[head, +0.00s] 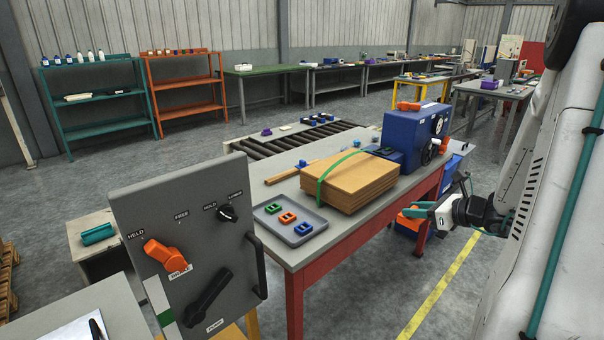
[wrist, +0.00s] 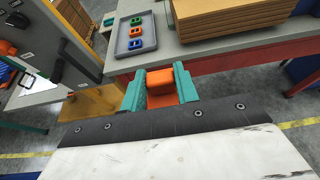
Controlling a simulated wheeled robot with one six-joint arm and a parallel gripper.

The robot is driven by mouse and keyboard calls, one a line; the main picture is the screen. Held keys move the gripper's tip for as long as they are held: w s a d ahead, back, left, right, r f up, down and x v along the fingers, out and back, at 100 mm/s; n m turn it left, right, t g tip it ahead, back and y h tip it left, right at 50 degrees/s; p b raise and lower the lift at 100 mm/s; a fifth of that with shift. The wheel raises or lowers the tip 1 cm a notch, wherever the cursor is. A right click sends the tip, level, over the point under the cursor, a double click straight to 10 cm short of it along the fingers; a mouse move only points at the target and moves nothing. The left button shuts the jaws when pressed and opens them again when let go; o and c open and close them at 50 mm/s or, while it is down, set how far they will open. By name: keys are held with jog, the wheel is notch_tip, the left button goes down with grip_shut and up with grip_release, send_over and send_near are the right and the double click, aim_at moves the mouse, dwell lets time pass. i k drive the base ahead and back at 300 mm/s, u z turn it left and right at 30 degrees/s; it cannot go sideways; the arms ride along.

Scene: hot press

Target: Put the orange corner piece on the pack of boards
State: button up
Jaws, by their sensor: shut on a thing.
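My gripper (head: 417,210), with teal fingers, is shut on the orange corner piece (wrist: 161,82). The piece shows between the fingers in the wrist view, partly hidden by them. In the head view the gripper is right of the red-framed table, off its edge and apart from the boards. The pack of boards (head: 345,182) is a brown stack on the table with a green strap (head: 332,172) over its left part. The stack's near side also shows at the top of the wrist view (wrist: 240,18).
A grey tray (head: 268,221) with a green, an orange and a blue buckle-like piece lies left of the boards. A blue machine (head: 398,135) stands behind them. A grey control panel (head: 195,250) with levers stands at the near left. The table edge lies ahead of the gripper.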

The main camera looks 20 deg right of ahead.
aim_at(312, 177)
jog(key=i, duration=1)
jog(key=z, duration=0.05)
